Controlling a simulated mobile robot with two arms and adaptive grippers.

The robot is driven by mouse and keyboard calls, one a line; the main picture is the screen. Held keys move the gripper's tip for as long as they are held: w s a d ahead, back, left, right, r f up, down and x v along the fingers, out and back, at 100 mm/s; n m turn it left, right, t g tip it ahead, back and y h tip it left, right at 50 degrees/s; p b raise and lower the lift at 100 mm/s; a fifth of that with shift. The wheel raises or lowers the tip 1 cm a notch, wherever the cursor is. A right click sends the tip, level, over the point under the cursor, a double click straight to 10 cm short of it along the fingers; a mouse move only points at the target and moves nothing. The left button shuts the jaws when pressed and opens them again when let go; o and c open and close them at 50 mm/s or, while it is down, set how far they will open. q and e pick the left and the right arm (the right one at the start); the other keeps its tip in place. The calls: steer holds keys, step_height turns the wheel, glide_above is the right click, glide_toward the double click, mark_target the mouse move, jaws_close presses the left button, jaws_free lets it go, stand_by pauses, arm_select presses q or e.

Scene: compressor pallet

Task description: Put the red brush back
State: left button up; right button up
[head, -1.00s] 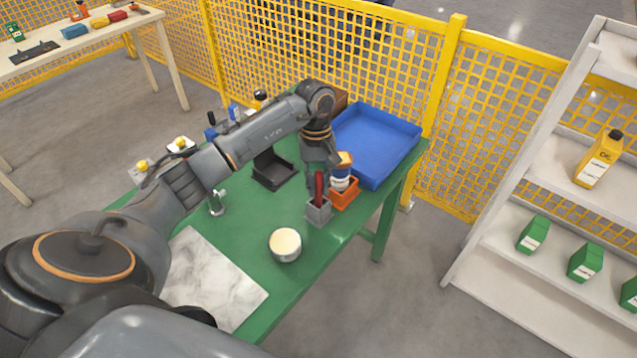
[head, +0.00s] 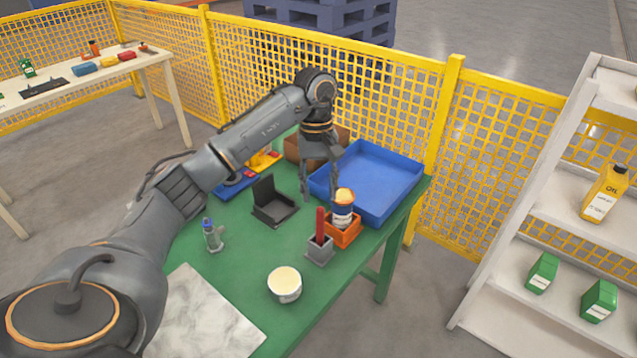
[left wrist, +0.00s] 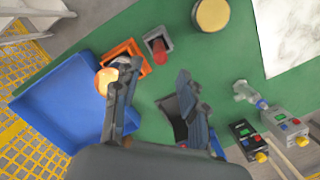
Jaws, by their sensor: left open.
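The red brush (head: 320,224) stands upright in the small grey holder (head: 319,255) on the green table. Its red handle sticks up above the holder. In the left wrist view the brush (left wrist: 159,50) shows from above inside the grey holder (left wrist: 149,38). My left gripper (head: 321,196) is open and empty, above and behind the brush and apart from it. In the left wrist view its two fingers (left wrist: 160,70) are spread, with the brush beyond their tips. My right gripper is not in view.
An orange holder (head: 345,237) with a blue-and-white can (head: 342,215) stands close beside the grey holder. A blue tray (head: 412,183), black stand (head: 283,217), round tin (head: 284,284) and small bottle (head: 212,236) are on the table.

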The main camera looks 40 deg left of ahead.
arm_select(q)
steer(key=shift+w+a+r, duration=0.1)
steer(key=shift+r, duration=0.7)
steer(key=shift+w+a+r, duration=0.1)
steer(key=shift+r, duration=0.65)
